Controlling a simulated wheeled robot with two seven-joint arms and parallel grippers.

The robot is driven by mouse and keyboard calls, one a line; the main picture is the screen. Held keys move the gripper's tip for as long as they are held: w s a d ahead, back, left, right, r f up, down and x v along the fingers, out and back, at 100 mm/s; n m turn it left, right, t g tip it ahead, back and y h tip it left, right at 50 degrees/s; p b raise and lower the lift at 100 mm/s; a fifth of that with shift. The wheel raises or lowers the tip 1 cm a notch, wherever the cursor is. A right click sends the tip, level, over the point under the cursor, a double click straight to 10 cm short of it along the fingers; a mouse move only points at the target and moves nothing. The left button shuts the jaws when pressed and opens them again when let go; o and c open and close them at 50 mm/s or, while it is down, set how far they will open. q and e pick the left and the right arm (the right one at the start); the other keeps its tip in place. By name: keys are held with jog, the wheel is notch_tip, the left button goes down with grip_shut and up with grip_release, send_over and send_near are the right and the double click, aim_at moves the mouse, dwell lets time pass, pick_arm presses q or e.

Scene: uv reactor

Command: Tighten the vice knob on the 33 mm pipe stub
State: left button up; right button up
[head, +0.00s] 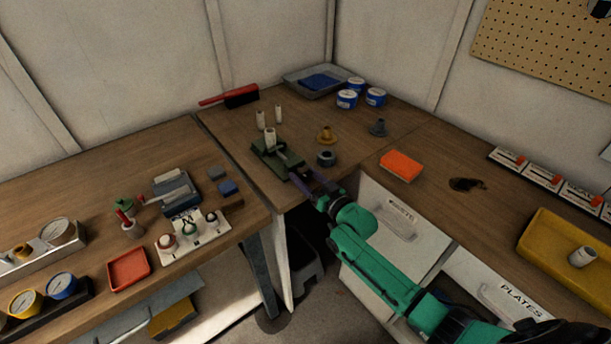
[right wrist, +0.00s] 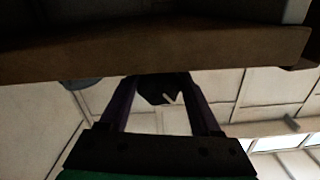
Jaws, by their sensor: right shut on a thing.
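The green vice (head: 264,153) stands on the corner bench near its front edge. A pale pipe stub (head: 270,138) stands upright in it. My right gripper (head: 299,177) reaches the front end of the vice from the right. In the right wrist view its two purple fingers are on either side of a dark knob (right wrist: 160,90) under the bench edge line, and they are shut on it. In the head view the fingers largely hide the knob. My left gripper is not in view.
Two pale stubs (head: 278,116) stand behind the vice. A dark grey ring (head: 326,158) and a brass fitting (head: 326,134) are to its right. An orange sponge-like block (head: 401,166) lies further right. The bench's wooden edge (right wrist: 60,62) is close above the fingers in the wrist view.

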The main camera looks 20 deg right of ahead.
jog(key=shift+m, duration=0.8)
jog(key=o, duration=1.4)
jog(key=shift+c, duration=0.2)
jog(key=b+v, duration=0.1)
jog(key=v, duration=1.3)
jog(key=shift+s, duration=0.25)
jog(key=shift+f, duration=0.15)
